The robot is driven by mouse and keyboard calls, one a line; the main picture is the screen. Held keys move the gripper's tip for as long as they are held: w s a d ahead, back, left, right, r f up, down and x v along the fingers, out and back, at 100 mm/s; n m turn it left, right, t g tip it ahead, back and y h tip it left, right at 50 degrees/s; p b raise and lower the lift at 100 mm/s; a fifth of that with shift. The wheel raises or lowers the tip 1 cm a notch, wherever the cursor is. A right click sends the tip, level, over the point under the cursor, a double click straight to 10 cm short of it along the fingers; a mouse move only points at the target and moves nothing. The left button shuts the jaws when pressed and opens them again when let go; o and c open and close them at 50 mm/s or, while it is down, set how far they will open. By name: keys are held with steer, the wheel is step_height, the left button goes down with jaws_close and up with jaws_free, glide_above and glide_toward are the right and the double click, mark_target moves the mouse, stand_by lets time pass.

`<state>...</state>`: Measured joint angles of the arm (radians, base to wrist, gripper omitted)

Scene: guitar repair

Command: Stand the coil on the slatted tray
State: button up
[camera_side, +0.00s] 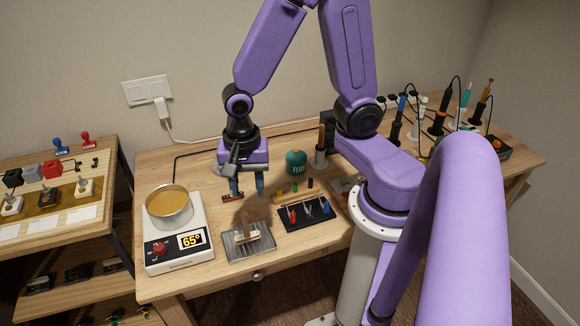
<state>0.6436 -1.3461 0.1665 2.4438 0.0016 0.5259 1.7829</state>
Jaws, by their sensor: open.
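The slatted tray (237,254) is a grey metal tray near the front edge of the table, right of the heated pot. A small cream and brown piece that looks like the coil (251,235) is on the tray, with its brown part rising at the back. Its exact tilt is too small to tell. My gripper (246,192) points down above and behind the tray, with its two fingers apart. Nothing shows held between them, and the gripper is apart from the coil.
A pot of amber liquid (169,207) sits on a white heater (165,263) reading 65° at left. A black mat with small tools (306,213), a wooden rack (291,195) and a green flux jar (296,162) are to the right. An orange-and-black item (232,198) lies by the left finger.

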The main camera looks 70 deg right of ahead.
steer(key=s+d+r+n, duration=0.1)
steer(key=s+r+n, duration=0.3)
steer(key=n, duration=0.8)
steer(key=s+r+n, duration=0.4)
steer(key=s+n, duration=0.4)
steer(key=n, duration=0.5)
steer(key=shift+s+d+r, duration=0.15)
steer(key=shift+d+r, duration=0.15)
steer(key=shift+d, duration=0.1)
